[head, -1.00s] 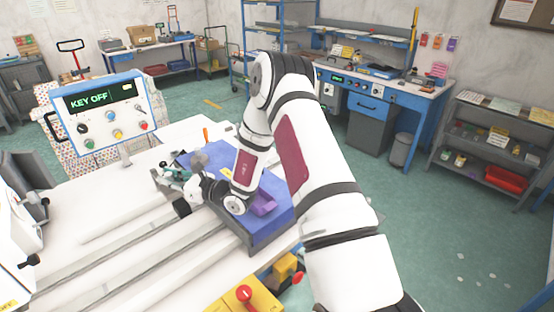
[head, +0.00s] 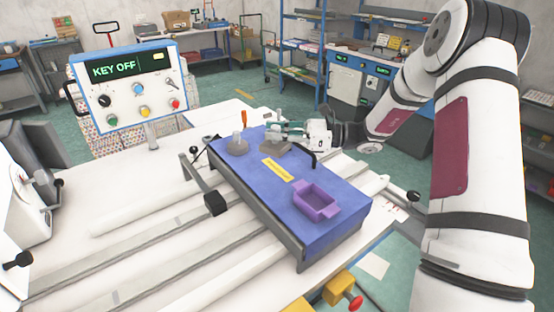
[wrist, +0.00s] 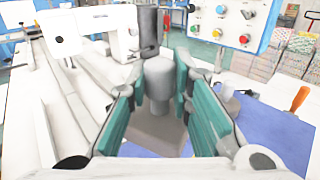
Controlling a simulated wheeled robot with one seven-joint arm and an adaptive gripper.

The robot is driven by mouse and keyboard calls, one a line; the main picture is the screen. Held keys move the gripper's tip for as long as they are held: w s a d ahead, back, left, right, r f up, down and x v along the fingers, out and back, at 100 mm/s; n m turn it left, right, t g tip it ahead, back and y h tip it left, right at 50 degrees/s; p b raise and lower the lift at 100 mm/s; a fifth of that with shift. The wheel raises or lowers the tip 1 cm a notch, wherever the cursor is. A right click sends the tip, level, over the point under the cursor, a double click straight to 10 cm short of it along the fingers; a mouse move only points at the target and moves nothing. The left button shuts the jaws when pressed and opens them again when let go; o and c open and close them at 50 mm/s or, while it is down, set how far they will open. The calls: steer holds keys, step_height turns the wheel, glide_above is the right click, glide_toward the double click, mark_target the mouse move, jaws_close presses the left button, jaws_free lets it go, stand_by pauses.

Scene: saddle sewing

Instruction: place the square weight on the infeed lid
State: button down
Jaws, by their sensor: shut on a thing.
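The square weight (head: 274,148) is grey with a flat base and sits at the far end of the blue lid (head: 325,190) in the head view. My gripper (head: 283,131) reaches in from the right with teal fingers closed on the weight's upper knob. In the wrist view, the fingers (wrist: 160,95) stand either side of the pale grey knob, with the square weight's base (wrist: 153,132) below. The weight looks upright. I cannot tell whether its base touches the lid or hangs just above it.
A round grey weight (head: 237,146) stands on the lid left of the square one. A yellow label (head: 277,169) and an open purple tray (head: 316,202) are also on the lid. An orange-handled tool (head: 244,119) is behind. The key-off control panel (head: 125,85) stands left.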

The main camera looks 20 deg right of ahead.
step_height(320, 180, down, 10)
steer(key=shift+r+p, duration=0.15)
steer(key=shift+p, duration=0.3)
steer(key=shift+f, duration=0.2)
steer(key=c, duration=1.5)
jaws_free()
steer(key=shift+c, duration=0.2)
steer(key=shift+o, duration=0.5)
